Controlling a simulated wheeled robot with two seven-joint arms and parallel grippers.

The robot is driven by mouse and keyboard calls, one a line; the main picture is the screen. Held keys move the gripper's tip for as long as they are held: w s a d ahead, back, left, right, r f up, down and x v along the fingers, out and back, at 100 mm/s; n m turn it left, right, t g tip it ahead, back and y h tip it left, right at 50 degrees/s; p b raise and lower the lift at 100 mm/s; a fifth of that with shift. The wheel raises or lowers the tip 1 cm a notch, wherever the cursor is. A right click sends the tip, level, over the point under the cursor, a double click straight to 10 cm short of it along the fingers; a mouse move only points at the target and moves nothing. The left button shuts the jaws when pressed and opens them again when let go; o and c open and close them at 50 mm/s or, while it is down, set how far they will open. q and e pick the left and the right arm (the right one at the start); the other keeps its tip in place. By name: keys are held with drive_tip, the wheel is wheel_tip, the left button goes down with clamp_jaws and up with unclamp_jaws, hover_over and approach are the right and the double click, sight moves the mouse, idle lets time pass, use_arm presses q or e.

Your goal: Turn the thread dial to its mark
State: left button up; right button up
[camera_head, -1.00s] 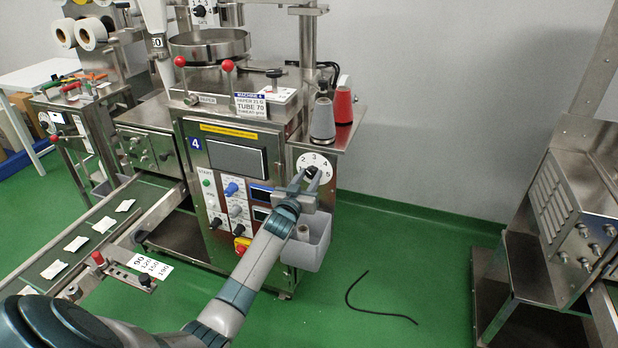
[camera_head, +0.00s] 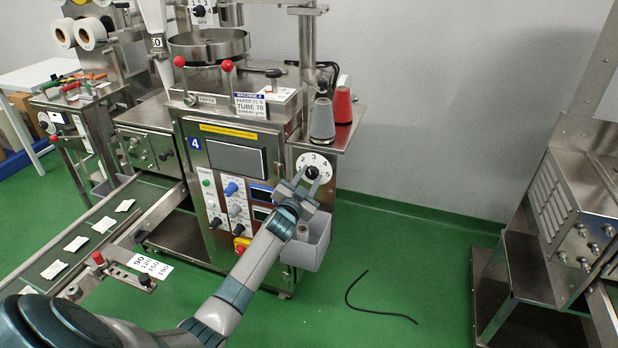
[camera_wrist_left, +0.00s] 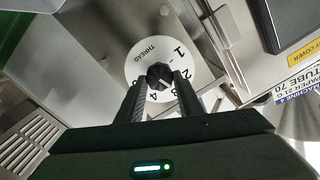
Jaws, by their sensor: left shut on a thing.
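The thread dial is a white round plate (camera_wrist_left: 140,66) marked THREAD with numbers around it. Its black knob (camera_wrist_left: 160,76) is in the middle, and both also show on the machine's right front panel in the head view (camera_head: 312,173). My left gripper (camera_head: 305,182) reaches up to the dial from below, its two dark fingers on either side of the knob. It is shut on the knob in the left wrist view (camera_wrist_left: 160,84). The fingers hide some numbers, and I cannot tell which number the knob points to. My right gripper is not in view.
A sign (camera_head: 251,106) on the machine reads MACHINE 4 and TUBE 70; its lowest line is too small to read. A grey bin (camera_head: 306,246) hangs just below the dial. Thread cones (camera_head: 322,118) stand on the shelf above. Green floor to the right is clear except a black cord (camera_head: 372,308).

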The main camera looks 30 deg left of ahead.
use_arm(q)
drive_tip(key=shift+m, duration=1)
drive_tip(key=m, duration=0.3)
drive_tip(key=shift+d+f+m, duration=0.1)
drive_tip(key=shift+m, duration=0.2)
drive_tip(key=m, duration=0.3)
drive_tip(key=shift+m, duration=0.3)
drive_tip(key=shift+f+m, duration=0.1)
drive_tip(key=shift+m, duration=1.9)
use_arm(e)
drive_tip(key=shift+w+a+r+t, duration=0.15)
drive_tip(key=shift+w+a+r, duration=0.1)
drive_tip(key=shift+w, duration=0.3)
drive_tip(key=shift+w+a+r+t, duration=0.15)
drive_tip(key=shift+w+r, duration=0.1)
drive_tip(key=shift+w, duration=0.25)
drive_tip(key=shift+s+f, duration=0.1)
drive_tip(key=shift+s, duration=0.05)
use_arm(q)
drive_tip(key=o, duration=1.1)
drive_tip(key=shift+c, duration=0.2)
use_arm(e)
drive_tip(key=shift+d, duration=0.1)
use_arm(q)
drive_tip(key=shift+s, duration=0.15)
